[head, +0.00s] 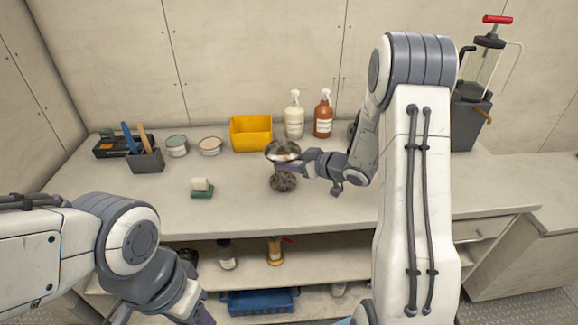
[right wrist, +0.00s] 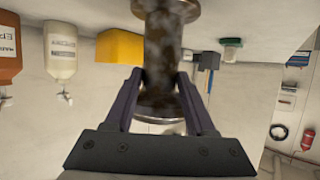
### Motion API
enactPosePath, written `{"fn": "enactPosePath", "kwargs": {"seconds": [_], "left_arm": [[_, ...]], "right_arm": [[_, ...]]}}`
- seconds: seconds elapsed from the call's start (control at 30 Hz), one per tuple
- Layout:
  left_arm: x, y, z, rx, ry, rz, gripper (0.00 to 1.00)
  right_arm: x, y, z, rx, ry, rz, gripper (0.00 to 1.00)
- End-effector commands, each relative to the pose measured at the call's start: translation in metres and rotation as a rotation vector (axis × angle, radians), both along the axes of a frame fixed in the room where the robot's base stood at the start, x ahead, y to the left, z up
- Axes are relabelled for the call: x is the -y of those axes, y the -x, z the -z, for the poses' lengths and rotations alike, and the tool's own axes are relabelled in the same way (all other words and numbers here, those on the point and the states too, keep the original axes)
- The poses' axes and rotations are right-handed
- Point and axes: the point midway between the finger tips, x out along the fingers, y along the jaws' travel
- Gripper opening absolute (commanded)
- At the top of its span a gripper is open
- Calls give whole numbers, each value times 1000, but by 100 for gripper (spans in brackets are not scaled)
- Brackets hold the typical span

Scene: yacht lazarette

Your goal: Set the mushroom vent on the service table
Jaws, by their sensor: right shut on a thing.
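The mushroom vent (head: 284,150) is a brown, mottled metal piece with a wide round head, a narrower waist and a flared lower end. My right gripper (head: 287,168) is shut on its waist from the right and holds it upright over the service table (head: 335,205). I cannot tell whether its lower end touches the tabletop. In the right wrist view, which is upside down, the vent (right wrist: 163,45) stands between the two dark fingers. My left gripper is low at the bottom edge of the head view, mostly cut off, and its fingers cannot be made out.
A yellow bin (head: 251,133), a white bottle (head: 294,118) and a brown bottle (head: 323,117) stand behind the vent. A green-and-white sponge (head: 202,188) lies to its left. Tubs and a tool holder (head: 146,159) stand farther left. The table's front strip is clear.

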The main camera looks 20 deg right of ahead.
Motion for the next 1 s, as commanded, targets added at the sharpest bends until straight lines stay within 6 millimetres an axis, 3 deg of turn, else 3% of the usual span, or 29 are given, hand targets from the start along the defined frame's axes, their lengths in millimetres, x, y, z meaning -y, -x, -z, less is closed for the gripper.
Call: {"fn": "enactPosePath", "kwargs": {"seconds": [0.1,0.5,0.53,0.6,1.0], "left_arm": [[0,0,0,0,0,0,50],[0,0,3,0,0,0,50],[0,0,2,0,0,0,50],[0,0,2,0,0,0,50],[0,0,0,0,0,0,50]], "right_arm": [[1,0,12,3,-1,1,0],[2,0,17,5,0,1,0],[2,0,16,3,1,1,67],[2,0,16,3,1,1,85],[4,3,12,3,1,2,85]]}}
